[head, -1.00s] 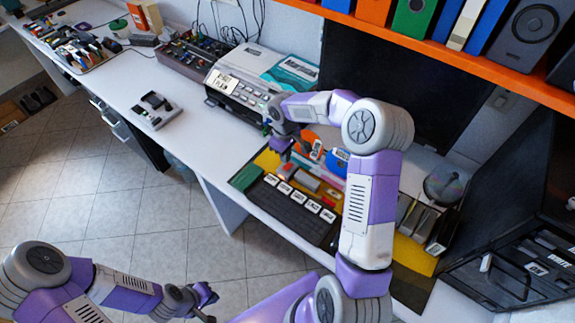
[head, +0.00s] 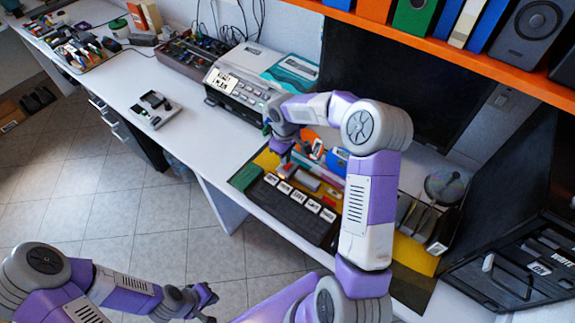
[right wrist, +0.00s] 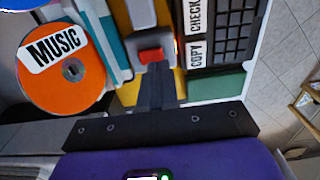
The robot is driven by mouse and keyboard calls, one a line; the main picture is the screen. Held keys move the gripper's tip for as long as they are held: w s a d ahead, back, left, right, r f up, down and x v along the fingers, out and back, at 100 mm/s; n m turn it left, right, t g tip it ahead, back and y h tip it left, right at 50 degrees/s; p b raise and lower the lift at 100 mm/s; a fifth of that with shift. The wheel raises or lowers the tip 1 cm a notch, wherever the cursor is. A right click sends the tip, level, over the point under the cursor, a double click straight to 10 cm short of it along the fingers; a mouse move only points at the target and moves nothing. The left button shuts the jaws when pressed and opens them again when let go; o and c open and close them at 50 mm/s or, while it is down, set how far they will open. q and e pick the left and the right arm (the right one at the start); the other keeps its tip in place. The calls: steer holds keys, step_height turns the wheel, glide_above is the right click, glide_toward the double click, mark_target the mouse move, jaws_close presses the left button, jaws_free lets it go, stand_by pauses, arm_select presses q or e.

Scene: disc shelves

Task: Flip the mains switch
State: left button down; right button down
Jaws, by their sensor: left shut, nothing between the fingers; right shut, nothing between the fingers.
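The mains switch is a red rocker (right wrist: 152,56) on a grey-white block in the right wrist view, with a small orange glow at its right side. In the head view the red part (head: 287,169) shows just below my right gripper (head: 284,156). In the right wrist view the dark fingers of my right gripper (right wrist: 157,68) are shut and empty, their tips at the switch's near edge. I cannot tell whether they touch it. My left gripper (head: 209,304) is shut and empty, low over the floor, away from the desk.
An orange disc labelled MUSIC (right wrist: 62,68) lies left of the switch in the wrist view. A dark rack with labelled tabs (head: 292,207) lies in front of it. A grey-white machine (head: 236,95) stands behind. An orange shelf (head: 460,45) overhangs at the right. The desk's left part is clearer.

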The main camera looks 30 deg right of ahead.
mark_target(285, 168)
steer(key=shift+f+b, duration=1.05)
steer(key=shift+f, duration=0.65)
steer(key=shift+r, duration=0.1)
steer(key=shift+r+p, duration=2.85)
steer(key=shift+r, duration=0.65)
steer(key=shift+f, duration=0.1)
